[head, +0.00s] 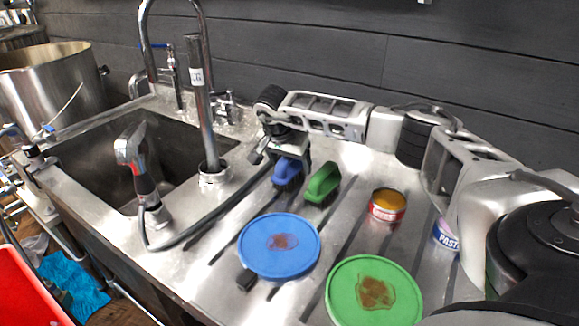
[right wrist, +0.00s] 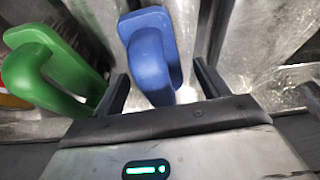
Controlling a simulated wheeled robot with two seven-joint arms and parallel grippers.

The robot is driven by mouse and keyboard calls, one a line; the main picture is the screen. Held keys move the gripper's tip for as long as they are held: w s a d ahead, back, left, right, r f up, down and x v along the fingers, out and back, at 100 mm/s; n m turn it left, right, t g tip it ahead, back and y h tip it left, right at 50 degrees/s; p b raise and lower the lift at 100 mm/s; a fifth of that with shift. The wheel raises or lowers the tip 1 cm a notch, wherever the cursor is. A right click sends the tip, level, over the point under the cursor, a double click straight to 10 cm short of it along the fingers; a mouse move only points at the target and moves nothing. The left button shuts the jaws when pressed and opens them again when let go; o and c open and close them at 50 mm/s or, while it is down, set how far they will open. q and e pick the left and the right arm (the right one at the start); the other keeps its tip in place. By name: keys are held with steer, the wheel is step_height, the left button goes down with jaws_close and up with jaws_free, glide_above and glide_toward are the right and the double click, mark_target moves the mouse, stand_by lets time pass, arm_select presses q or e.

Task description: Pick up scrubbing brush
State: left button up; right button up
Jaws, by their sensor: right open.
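A blue scrubbing brush (head: 287,174) with dark bristles stands on the steel drainboard, partly hidden under my right gripper (head: 283,158). A green scrubbing brush (head: 322,184) stands just right of it. In the right wrist view the blue brush's handle (right wrist: 150,58) lies between the two open fingers of my right gripper (right wrist: 162,82), with a gap on the right side. The green brush (right wrist: 52,68) is outside the left finger, close to it. My left gripper is not in view.
A blue lid (head: 280,246) and a green lid (head: 373,291), both with brown stains, lie at the front. An open can (head: 387,205) stands right of the brushes. The sink (head: 90,160), faucet (head: 198,90) and a black hose (head: 215,226) are to the left.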

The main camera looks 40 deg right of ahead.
steer(key=c, duration=1.1)
steer(key=shift+r, duration=0.2)
steer(key=shift+r, duration=0.65)
steer(key=w+a+r, duration=0.1)
steer(key=a+r, duration=0.2)
steer(key=a, duration=0.1)
steer(key=w+a+r+b, duration=0.1)
steer(key=a+r, duration=0.3)
steer(key=a, duration=0.1)
steer(key=w+a+r, duration=0.2)
steer(key=a+r, duration=0.2)
steer(key=shift+a+r, duration=0.2)
steer(key=shift+r, duration=0.05)
